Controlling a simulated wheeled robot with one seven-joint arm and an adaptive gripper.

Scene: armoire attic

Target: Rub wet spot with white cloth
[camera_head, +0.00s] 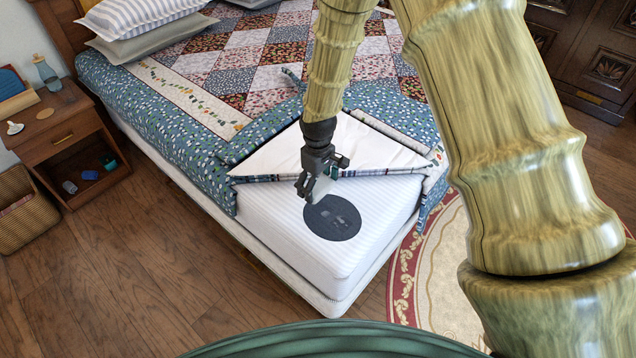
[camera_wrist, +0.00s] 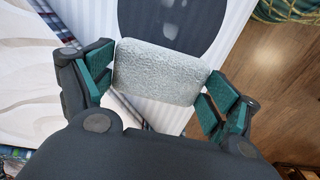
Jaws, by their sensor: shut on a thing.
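A dark round wet spot (camera_head: 332,217) lies on the bare striped white mattress (camera_head: 272,203) near the bed's corner. The spot also shows at the top of the wrist view (camera_wrist: 176,25), with a few lighter patches in it. My gripper (camera_head: 310,186) points down at the spot's far left edge. Its green-padded fingers are shut on the white cloth (camera_wrist: 158,72), a pale, textured, rounded rectangle held between them. In the head view the cloth is small and partly hidden by the fingers. I cannot tell whether the cloth touches the mattress.
The patchwork quilt (camera_head: 240,75) and white sheet (camera_head: 290,150) are folded back just behind my gripper. A wooden nightstand (camera_head: 60,135) and a wicker basket (camera_head: 25,210) stand at the left. A red-bordered rug (camera_head: 430,270) lies right of the bed.

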